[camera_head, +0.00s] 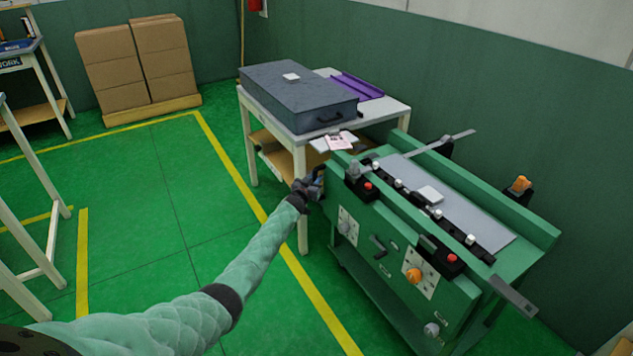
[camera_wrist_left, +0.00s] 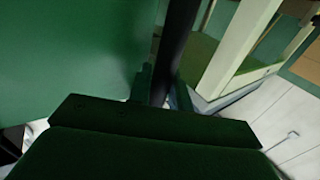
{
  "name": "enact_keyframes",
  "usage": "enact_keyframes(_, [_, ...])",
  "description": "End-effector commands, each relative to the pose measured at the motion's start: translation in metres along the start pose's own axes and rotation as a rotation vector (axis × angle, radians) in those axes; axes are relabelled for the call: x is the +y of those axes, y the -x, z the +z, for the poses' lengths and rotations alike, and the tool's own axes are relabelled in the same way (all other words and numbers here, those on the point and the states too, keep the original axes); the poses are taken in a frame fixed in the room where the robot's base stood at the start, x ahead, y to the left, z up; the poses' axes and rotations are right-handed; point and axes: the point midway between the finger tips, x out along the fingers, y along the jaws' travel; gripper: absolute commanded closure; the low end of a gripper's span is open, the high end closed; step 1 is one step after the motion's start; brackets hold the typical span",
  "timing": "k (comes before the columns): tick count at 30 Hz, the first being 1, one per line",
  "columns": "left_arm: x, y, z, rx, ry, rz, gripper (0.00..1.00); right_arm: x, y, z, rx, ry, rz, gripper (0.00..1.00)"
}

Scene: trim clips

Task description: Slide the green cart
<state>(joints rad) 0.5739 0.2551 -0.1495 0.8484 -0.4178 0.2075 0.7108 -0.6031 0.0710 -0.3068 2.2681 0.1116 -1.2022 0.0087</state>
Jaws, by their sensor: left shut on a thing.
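The green cart (camera_head: 385,262) stands at the right in the head view, with knobs and dials on its front side and a grey plate on top. In the left wrist view, the fingers of my left gripper (camera_wrist_left: 160,88) are shut around a dark upright bar (camera_wrist_left: 177,40), which looks like the cart's handle. A flat green panel (camera_wrist_left: 70,50), apparently the cart's side, fills the left of that view. The grip is small and partly hidden in the head view. My right gripper is not in view.
A white table (camera_head: 395,110) with a dark grey case (camera_head: 297,92) and a purple tray (camera_head: 357,86) stands just behind the cart. Boxes (camera_head: 137,62) stand on a pallet at the back left. Green floor (camera_head: 150,200) with yellow lines is clear left of the cart.

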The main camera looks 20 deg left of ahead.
Motion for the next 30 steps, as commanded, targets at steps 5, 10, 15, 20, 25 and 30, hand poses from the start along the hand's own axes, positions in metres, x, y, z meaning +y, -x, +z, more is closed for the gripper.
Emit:
enact_keyframes(5, [-0.006, -0.002, -0.005, 0.003, -0.002, -0.006, 1.00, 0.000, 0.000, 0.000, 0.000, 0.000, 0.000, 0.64])
enact_keyframes(10, [-0.006, -0.002, -0.005, 0.004, -0.002, -0.006, 0.73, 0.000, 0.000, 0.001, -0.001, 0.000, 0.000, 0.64])
enact_keyframes(15, [-0.005, -0.001, -0.004, 0.002, -0.001, -0.005, 0.73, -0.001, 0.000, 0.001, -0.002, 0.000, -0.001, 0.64])
enact_keyframes(20, [-0.004, -0.001, -0.003, 0.001, -0.001, -0.005, 0.73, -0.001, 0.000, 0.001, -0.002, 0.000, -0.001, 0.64])
enact_keyframes(25, [-0.004, 0.003, -0.002, 0.001, -0.002, -0.004, 0.73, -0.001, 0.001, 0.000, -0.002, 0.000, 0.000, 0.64])
enact_keyframes(30, [-0.004, 0.017, -0.002, 0.001, -0.003, -0.005, 0.73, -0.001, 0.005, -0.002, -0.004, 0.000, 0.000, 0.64])
